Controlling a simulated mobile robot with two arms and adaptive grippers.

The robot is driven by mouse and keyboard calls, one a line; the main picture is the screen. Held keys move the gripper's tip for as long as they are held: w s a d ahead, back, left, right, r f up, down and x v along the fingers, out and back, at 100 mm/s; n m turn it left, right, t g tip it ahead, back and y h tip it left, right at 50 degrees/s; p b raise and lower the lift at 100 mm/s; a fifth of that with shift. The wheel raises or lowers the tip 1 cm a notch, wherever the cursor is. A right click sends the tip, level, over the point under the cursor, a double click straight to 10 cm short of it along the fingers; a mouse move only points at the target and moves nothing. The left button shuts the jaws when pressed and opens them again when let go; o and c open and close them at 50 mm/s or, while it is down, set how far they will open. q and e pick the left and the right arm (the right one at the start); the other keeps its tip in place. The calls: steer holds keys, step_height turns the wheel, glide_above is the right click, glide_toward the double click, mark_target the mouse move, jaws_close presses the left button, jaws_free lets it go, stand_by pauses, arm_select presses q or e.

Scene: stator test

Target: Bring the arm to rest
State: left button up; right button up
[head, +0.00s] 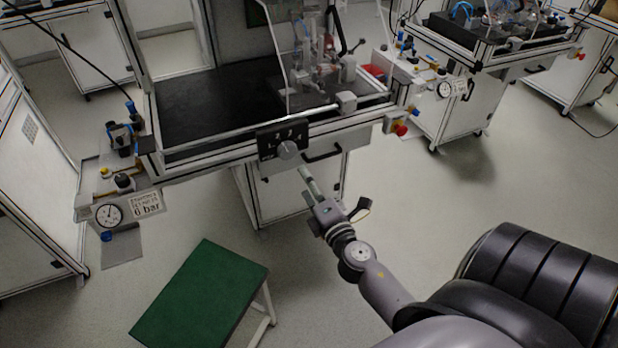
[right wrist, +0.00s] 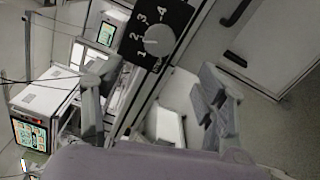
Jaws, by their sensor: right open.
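My right arm (head: 378,284) reaches in from the lower right of the head view. Its gripper (head: 305,176) is just in front of and below a grey rotary knob (head: 289,150) on a black dial plate. In the right wrist view the two fingers (right wrist: 155,88) stand wide apart with nothing between them. The knob (right wrist: 158,40) shows there beyond the fingertips, on the plate numbered 1 to 4, and looks clear of them. My left gripper is in neither view.
The workbench (head: 205,147) carries the dial plate on its front rail, with a black drawer handle (head: 322,153) below it. A green-topped stool (head: 203,294) stands at the lower left. A pressure gauge (head: 109,213) sits at the bench's left. Open floor (head: 500,185) lies to the right.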

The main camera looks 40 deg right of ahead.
steer(key=shift+f, duration=0.1)
stand_by(0.3)
steer(key=s+a+f+m+g+y, duration=0.1)
steer(key=s+a+f+m+g, duration=0.2)
steer(key=f, duration=0.8)
steer(key=s+a+f+m+g+y, duration=0.15)
steer(key=s+f, duration=0.35)
steer(key=f, duration=0.6)
steer(key=s+a+f+m+g, duration=0.1)
steer(key=s+f+m+g, duration=0.25)
steer(key=f, duration=0.75)
steer(key=s+a+f+m+g, duration=0.2)
steer(key=s+f, duration=0.3)
steer(key=s, duration=0.4)
steer(key=s+a+f+m+g+y, duration=0.1)
steer(key=s+a+f+m+g, duration=0.1)
steer(key=s+f, duration=0.4)
steer(key=s+a+f+m+g+y+p, duration=0.1)
steer(key=s+f, duration=0.5)
steer(key=s, duration=0.8)
steer(key=a+m+g, duration=0.1)
steer(key=m+g, duration=0.1)
steer(key=g, duration=0.1)
steer(key=shift+s+f+m, duration=0.15)
steer(key=shift+s+m, duration=0.05)
steer(key=shift+m, duration=0.1)
